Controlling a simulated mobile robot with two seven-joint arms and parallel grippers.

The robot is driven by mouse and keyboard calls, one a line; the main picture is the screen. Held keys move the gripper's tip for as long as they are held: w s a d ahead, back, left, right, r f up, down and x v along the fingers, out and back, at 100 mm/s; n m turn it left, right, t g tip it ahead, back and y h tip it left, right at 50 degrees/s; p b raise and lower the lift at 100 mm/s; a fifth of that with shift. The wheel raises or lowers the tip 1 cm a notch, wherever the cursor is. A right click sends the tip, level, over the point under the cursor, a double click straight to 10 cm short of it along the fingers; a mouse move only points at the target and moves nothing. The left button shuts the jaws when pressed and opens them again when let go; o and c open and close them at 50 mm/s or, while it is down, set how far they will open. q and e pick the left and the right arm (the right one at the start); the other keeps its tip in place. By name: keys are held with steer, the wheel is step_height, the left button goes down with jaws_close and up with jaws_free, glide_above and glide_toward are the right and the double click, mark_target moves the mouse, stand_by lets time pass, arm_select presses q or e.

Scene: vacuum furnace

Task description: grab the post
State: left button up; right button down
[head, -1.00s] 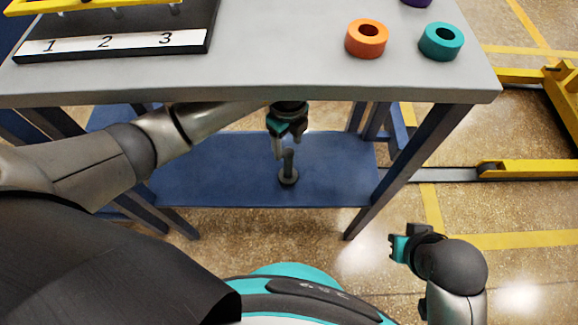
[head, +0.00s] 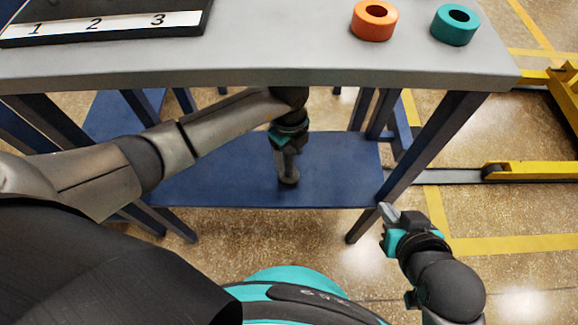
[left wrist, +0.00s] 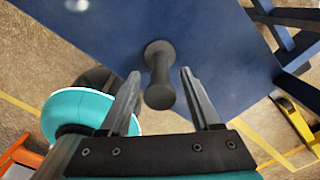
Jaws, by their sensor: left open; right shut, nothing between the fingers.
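The post is a dark grey, dumbbell-shaped piece with a round base. It stands on the blue lower shelf (head: 230,185), and in the left wrist view the post (left wrist: 160,75) shows just beyond my fingertips. In the head view the post (head: 289,178) is mostly hidden behind my left gripper (head: 284,165). My left gripper (left wrist: 160,85) is open, with its two fingers apart and the post's near end roughly between the tips, not gripped. My right gripper (head: 386,218) is shut and empty, to the right of the shelf by the table leg.
The grey tabletop (head: 270,60) is above the shelf, and my left arm reaches under its front edge. On it are an orange ring (head: 375,30), a teal ring (head: 445,32) and a numbered black board (head: 110,30). A table leg (head: 420,165) stands at the shelf's right.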

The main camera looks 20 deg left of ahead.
arm_select(q)
steer(key=shift+f, duration=0.4)
jaws_close()
stand_by(0.4)
stand_by(1.0)
